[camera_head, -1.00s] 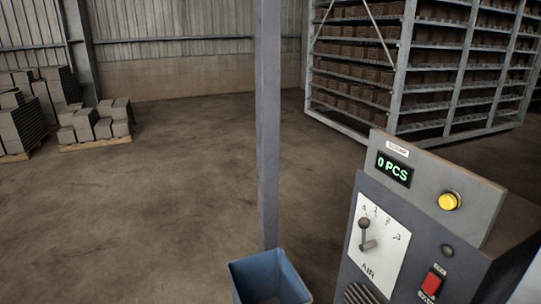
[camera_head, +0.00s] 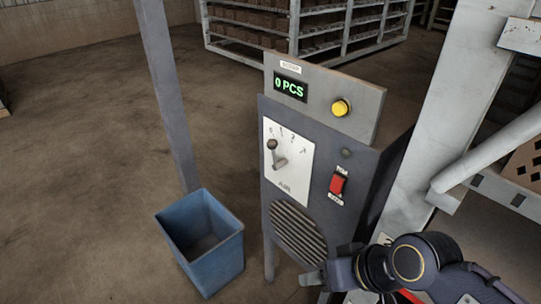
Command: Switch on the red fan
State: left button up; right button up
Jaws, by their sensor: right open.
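No red fan itself shows. My right gripper (camera_head: 316,279) comes in from the lower right, below the switch and in front of the box's lower part. It is open and apart from the switch. My left gripper is not in view.
Beside the switch are a lever on a white AIR dial (camera_head: 286,162), a yellow button (camera_head: 340,108) and a "0 PCS" display (camera_head: 290,87). A blue bin (camera_head: 203,243) and a post (camera_head: 166,90) stand left. A pale frame (camera_head: 440,120) stands right.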

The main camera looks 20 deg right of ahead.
aim_at(337, 183)
jog(key=z, duration=1.3)
jog(key=l+u, duration=0.2)
jog(key=i, duration=0.2)
